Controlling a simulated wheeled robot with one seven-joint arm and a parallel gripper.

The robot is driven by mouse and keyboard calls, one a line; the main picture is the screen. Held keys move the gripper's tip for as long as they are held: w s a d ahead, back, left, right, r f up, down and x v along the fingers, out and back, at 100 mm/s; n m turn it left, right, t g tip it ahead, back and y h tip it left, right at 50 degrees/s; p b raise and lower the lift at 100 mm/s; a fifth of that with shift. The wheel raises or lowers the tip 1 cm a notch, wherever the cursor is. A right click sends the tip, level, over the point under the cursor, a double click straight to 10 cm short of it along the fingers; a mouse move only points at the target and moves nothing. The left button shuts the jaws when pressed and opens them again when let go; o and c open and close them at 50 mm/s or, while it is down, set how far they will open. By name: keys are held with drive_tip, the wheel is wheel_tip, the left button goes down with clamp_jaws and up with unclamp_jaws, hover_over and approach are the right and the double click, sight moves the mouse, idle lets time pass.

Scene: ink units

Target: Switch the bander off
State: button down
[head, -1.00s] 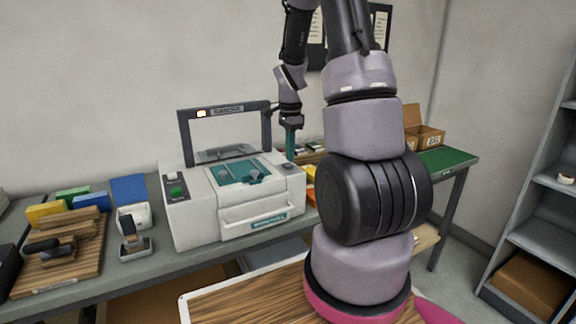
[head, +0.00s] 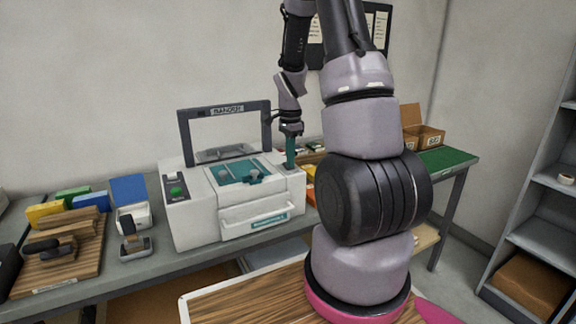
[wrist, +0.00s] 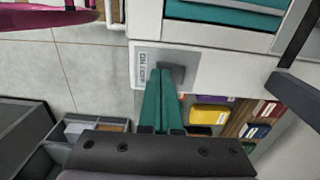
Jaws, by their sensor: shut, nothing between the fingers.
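The bander (head: 197,215) is a white machine on the bench with a dark arch (head: 267,130) over its teal top (head: 236,170). No lit lamp shows on the arch. My gripper (head: 290,165) points down at the right end of the machine's top, its teal fingers shut and empty. In the wrist view my gripper (wrist: 164,85) has its tips at a dark grey square switch (wrist: 174,75) on a pale labelled plate (wrist: 146,57). The tips appear to touch the switch and cover part of it; the label is too small to read surely.
A left panel on the machine carries a green button (head: 175,191). A wooden board with brushes (head: 65,262) and a small scanner-like device (head: 133,243) stand left. Coloured boxes (wrist: 208,115) lie close right of the machine. A green mat (head: 447,158) and cardboard boxes (head: 425,137) are farther right.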

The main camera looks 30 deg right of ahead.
drive_tip(key=shift+r, duration=3.15)
